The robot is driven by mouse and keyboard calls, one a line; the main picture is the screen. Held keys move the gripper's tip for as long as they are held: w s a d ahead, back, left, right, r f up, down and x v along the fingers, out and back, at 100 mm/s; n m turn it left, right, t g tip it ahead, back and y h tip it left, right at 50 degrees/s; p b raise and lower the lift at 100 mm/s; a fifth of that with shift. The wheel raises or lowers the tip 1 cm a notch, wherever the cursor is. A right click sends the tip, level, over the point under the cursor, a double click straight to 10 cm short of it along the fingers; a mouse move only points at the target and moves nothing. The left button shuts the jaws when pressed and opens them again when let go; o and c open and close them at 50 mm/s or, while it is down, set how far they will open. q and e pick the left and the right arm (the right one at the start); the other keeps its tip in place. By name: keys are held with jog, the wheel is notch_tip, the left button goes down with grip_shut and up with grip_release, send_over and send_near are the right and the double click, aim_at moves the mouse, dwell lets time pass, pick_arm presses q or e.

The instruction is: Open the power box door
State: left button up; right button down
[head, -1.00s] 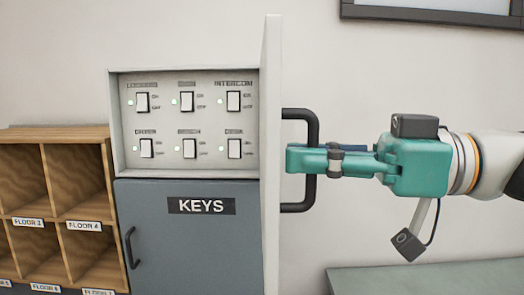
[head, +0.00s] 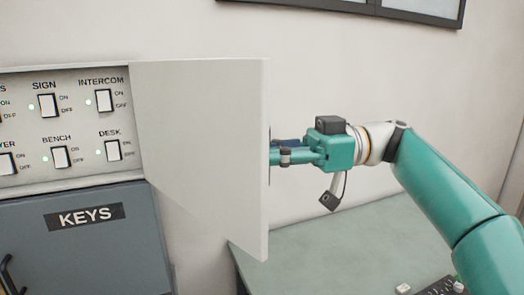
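The power box door (head: 200,135) is a pale panel swung wide out to the right of the switch box (head: 70,182), with its inner face toward me. The box's switches with green lights are exposed. My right gripper (head: 278,157) is behind the door's free edge, at the outer side where the dark handle (head: 269,178) barely shows. Its fingertips are partly hidden by the door, so its grip on the handle is unclear. My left gripper is out of view.
A blue-grey KEYS cabinet (head: 90,255) sits below the switch box. A grey-green table (head: 330,250) stands below the door and my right arm, with small items at its front right. A dark frame (head: 400,8) hangs on the wall above.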

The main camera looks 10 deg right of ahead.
jog(key=c, duration=1.2)
grip_release()
jog(key=w+d, duration=0.1)
jog(key=d, duration=0.6)
jog(key=shift+d, duration=0.2)
jog(key=shift+f, duration=0.15)
